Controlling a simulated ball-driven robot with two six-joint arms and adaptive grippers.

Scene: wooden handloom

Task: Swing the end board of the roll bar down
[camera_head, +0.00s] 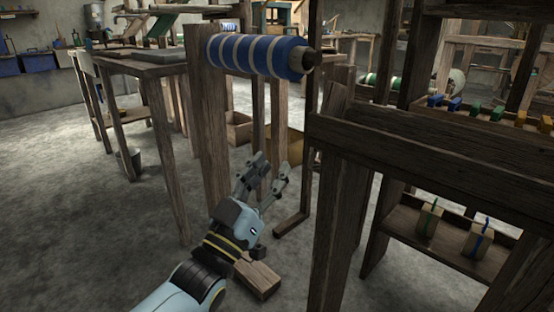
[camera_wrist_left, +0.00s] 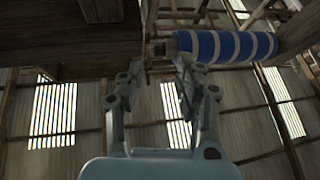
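The roll bar carries a roll of blue cloth with cream stripes (camera_head: 250,53). Its dark wooden axle end (camera_head: 312,60) sticks out at the right. An upright board (camera_head: 207,130) stands at the roll's left end; I cannot tell for sure whether it is the end board. My left gripper (camera_head: 270,170) is below the roll, pointing up, with its fingers apart and nothing between them. In the left wrist view, the striped roll (camera_wrist_left: 225,46) is above and beyond the open fingers (camera_wrist_left: 160,65). My right gripper is not in view.
A dark wooden loom frame (camera_head: 345,190) stands close at the right of my left arm, with shelves of blocks (camera_head: 430,218). A wooden piece (camera_head: 260,278) lies low by my wrist. A table (camera_head: 140,68) stands at the left.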

